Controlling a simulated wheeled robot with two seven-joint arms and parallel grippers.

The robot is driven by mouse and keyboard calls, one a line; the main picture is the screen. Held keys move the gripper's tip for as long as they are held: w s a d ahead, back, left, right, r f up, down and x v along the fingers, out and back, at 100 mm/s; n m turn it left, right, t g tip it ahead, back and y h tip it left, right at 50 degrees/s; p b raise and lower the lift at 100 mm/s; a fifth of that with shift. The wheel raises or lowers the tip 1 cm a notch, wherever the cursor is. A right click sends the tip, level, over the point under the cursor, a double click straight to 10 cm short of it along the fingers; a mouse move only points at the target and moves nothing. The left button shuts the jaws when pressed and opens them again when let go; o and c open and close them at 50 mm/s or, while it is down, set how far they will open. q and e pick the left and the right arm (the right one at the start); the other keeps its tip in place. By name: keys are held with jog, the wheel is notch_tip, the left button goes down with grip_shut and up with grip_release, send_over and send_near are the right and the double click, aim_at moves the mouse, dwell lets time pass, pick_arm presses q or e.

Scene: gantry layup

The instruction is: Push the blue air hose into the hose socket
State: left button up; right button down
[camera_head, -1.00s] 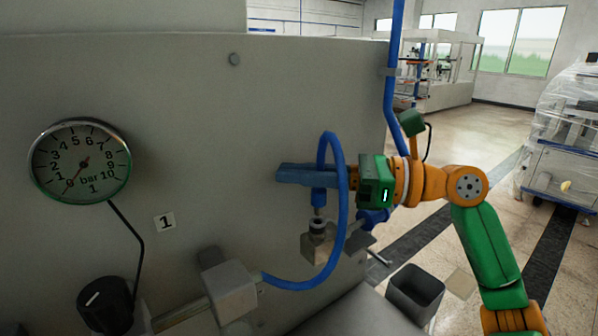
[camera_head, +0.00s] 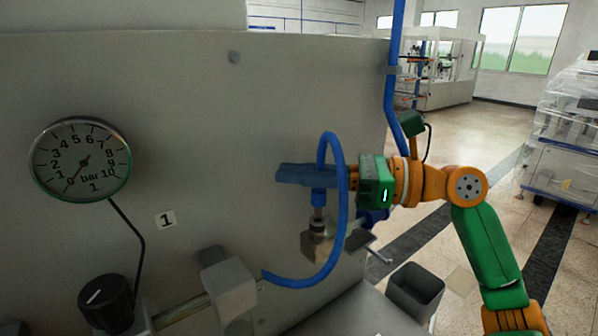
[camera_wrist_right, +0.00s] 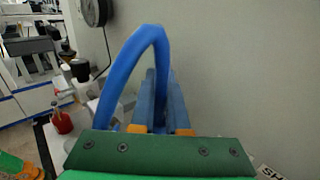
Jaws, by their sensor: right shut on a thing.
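The blue air hose (camera_head: 341,200) loops up and over from a grey fitting at lower left. Its end points straight down, with a metal tip (camera_head: 318,214) below a blue collar. My right gripper (camera_head: 287,173) is shut on the hose just above this end. The hose socket (camera_head: 318,246) is a metal block on the panel, directly under the tip. The tip meets the top of the socket; I cannot tell how deep it sits. In the right wrist view, the hose (camera_wrist_right: 130,62) arches beside the blue fingers (camera_wrist_right: 168,98), which hide its end. My left gripper is not in view.
A pressure gauge (camera_head: 80,161) and a black knob (camera_head: 106,304) are on the grey panel (camera_head: 220,120) at left. A grey valve block (camera_head: 228,285) stands near the hose's lower end. A dark bin (camera_head: 415,290) stands at lower right, with open floor beyond.

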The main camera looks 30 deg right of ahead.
aim_at(319, 204)
jog(key=shift+f+b, duration=1.05)
jog(key=shift+f, duration=0.2)
jog(key=c, duration=0.8)
grip_release()
jog(key=shift+c, duration=0.2)
jog(key=s+d+b, duration=0.1)
jog(key=d+b, duration=0.1)
jog(key=shift+s+d+f+b, duration=0.1)
jog(key=shift+s+f+b, duration=0.25)
jog(key=shift+s+f, duration=0.05)
jog(key=v, duration=0.2)
jog(key=b+v, duration=0.1)
jog(key=v, duration=0.1)
jog(key=shift+s+r, duration=0.15)
jog(key=shift+r, duration=0.25)
